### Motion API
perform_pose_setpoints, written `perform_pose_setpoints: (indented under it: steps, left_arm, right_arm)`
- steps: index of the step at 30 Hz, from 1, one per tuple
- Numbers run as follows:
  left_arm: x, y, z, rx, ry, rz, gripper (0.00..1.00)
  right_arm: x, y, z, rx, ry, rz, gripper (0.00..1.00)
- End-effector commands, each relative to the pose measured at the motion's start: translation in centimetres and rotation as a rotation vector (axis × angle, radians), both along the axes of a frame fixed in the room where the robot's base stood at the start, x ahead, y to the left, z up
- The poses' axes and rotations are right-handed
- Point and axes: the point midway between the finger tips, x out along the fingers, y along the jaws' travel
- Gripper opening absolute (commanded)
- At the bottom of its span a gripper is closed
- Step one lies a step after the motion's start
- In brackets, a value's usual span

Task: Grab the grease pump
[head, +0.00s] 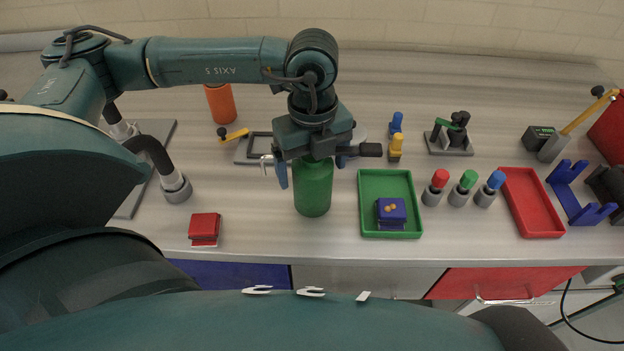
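A green canister (313,190) stands upright on the bench left of the green tray; I take it for the grease pump. A thin metal spout (266,160) juts out on its left and a dark handle (368,150) on its right, seemingly from its top. My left gripper (312,172) points down over the canister and hides its top. Its blue fingers are spread, one on each side of the canister, with a small gap showing at the left finger. Whether the right finger touches cannot be told. My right gripper is out of view.
The green tray (366,222) with a blue block (391,213) is close on the right. Capped posts (462,190), a red tray (533,205) and a blue bracket (580,205) stand further right. An orange cylinder (220,104) is behind left, a red block (205,228) in front left.

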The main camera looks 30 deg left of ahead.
Motion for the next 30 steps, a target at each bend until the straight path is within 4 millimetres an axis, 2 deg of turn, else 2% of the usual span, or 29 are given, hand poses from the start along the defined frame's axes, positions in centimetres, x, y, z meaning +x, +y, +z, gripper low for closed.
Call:
perform_pose_setpoints:
  steps: [2, 23, 30]
  left_arm:
    - [0.01, -0.01, 0.03, 0.0, 0.0, 0.0, 0.8]
    - [-0.02, -0.01, 0.04, 0.001, 0.001, -0.001, 0.23]
    - [0.05, -0.03, 0.22, 0.0, -0.002, -0.001, 0.22]
  right_arm:
    - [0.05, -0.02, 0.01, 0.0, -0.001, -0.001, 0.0]
    - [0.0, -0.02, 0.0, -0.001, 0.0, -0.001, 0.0]
    - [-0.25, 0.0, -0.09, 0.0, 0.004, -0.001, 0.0]
